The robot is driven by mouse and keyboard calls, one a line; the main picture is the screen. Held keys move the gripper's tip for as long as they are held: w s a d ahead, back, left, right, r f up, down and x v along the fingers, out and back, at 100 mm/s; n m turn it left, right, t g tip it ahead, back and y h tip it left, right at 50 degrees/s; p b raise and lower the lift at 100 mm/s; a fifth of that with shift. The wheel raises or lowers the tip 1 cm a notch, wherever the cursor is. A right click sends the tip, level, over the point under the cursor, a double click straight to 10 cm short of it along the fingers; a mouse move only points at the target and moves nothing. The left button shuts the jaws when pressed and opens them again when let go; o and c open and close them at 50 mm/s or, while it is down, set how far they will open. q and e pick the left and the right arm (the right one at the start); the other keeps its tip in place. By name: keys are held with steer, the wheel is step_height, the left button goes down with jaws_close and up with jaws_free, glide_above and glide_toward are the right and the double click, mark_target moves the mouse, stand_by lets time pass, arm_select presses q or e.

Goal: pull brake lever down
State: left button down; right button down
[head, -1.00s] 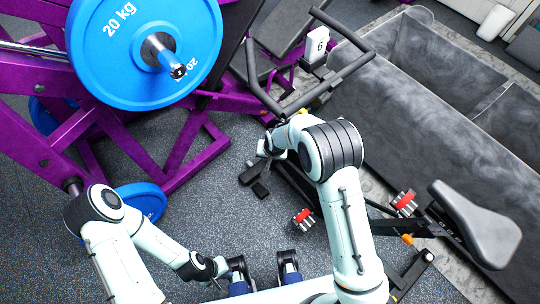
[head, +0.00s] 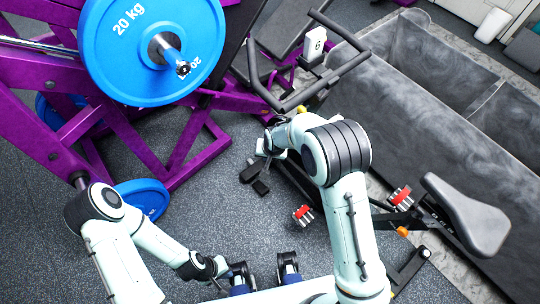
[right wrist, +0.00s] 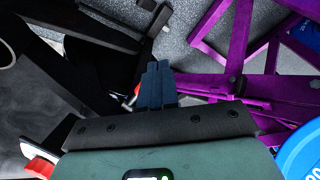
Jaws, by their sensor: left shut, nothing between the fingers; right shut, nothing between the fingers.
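The exercise bike's handlebar (head: 345,68) and saddle (head: 465,215) show in the head view. My right arm covers much of the frame between them. I cannot clearly make out the brake lever; a small red and white piece (right wrist: 136,92) beside the fingers in the right wrist view may be part of it. My right gripper (right wrist: 157,70) is shut and empty, its dark blue fingers together close to the black bike parts. In the head view it is mostly hidden at the wrist, below the handlebar. My left gripper (head: 222,268) is low, shut, empty and away from the bike.
A purple weight rack (head: 165,150) with a blue 20 kg plate (head: 115,45) stands left of the bike. Another blue plate (head: 145,198) is near the floor. Grey padded blocks (head: 430,130) lie right of the bike. Open floor (head: 200,220) shows between rack and bike.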

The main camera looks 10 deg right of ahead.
arm_select(q)
steer(key=shift+w+r, duration=0.1)
steer(key=shift+w, duration=0.3)
arm_select(e)
steer(key=s+a+r, duration=0.2)
steer(key=a+r, duration=0.1)
steer(key=a, duration=0.2)
steer(key=shift+s+r, duration=0.2)
steer(key=shift+r, duration=0.2)
steer(key=s+d+f+g+p, duration=0.1)
steer(key=s+d+f, duration=0.3)
steer(key=s+f, duration=0.25)
steer(key=s+d+f+g+p, duration=0.1)
steer(key=s+d+f+g, duration=0.1)
steer(key=s+d+f, duration=0.4)
arm_select(q)
steer(key=r, duration=0.1)
steer(key=w+r+p, duration=0.1)
steer(key=r, duration=0.1)
steer(key=shift+w, duration=0.2)
arm_select(e)
steer(key=s+f+y, duration=0.1)
steer(key=s+f, duration=0.1)
steer(key=s, duration=0.6)
steer(key=s+a+f+g+y, duration=0.1)
steer(key=s+f, duration=0.1)
steer(key=s, duration=0.6)
steer(key=shift+a+m, duration=0.2)
steer(key=shift+m, duration=0.1)
